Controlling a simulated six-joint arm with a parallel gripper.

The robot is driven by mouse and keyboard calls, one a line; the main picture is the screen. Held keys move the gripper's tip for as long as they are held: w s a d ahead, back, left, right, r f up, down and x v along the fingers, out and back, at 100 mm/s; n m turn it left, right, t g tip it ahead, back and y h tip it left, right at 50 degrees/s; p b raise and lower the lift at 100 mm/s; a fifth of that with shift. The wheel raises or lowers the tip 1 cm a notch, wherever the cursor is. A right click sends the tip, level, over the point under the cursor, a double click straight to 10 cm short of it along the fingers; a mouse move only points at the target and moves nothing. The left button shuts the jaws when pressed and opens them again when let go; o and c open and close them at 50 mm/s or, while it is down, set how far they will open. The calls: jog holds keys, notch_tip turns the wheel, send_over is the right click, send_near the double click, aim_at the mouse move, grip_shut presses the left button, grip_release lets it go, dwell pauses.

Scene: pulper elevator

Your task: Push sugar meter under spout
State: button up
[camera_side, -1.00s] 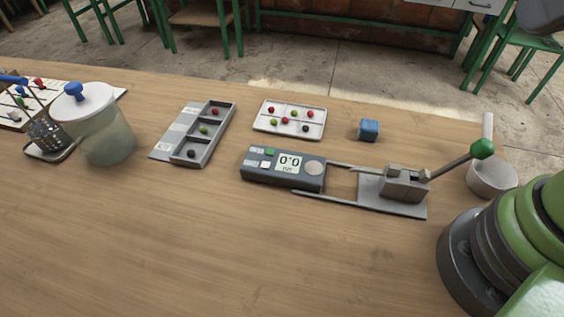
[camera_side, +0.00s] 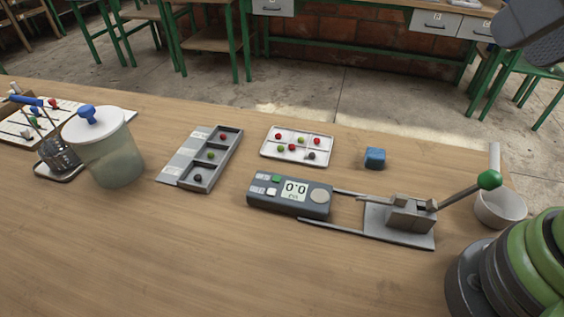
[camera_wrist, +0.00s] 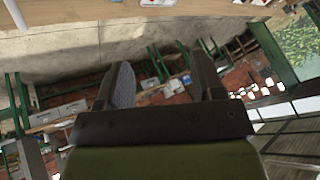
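A grey metal press (camera_side: 408,215) with a green-knobbed lever stands on a plate at the rails' right end. I cannot clearly make out a spout on it. The meter is apart from the press, to its left. My gripper (camera_wrist: 165,88) is open and empty in the wrist view, its fingers wide apart. It is high above the floor side, away from the meter.
A blue cube (camera_side: 375,158) sits behind the rails. A pale cup (camera_side: 500,208) stands right of the press. A lidded jar (camera_side: 108,150) stands left. The table front is clear.

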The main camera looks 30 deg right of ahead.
jog(key=o, duration=0.6)
jog(key=w+n, duration=0.1)
jog(key=w, duration=0.1)
jog(key=w+a+n+g, duration=0.1)
jog(key=w, duration=0.1)
jog(key=w+a, duration=0.1)
jog(key=w, duration=0.1)
jog(key=shift+n+g, duration=0.3)
jog(key=shift+n, duration=0.1)
jog(key=n+g+h, duration=0.2)
jog(key=n+g, duration=0.3)
jog(key=n, duration=0.5)
send_over(278, 187)
notch_tip(278, 187, down, 21)
jog(key=shift+f, duration=0.1)
jog(key=shift+f, duration=0.1)
notch_tip(278, 187, down, 10)
jog(key=shift+r, duration=0.15)
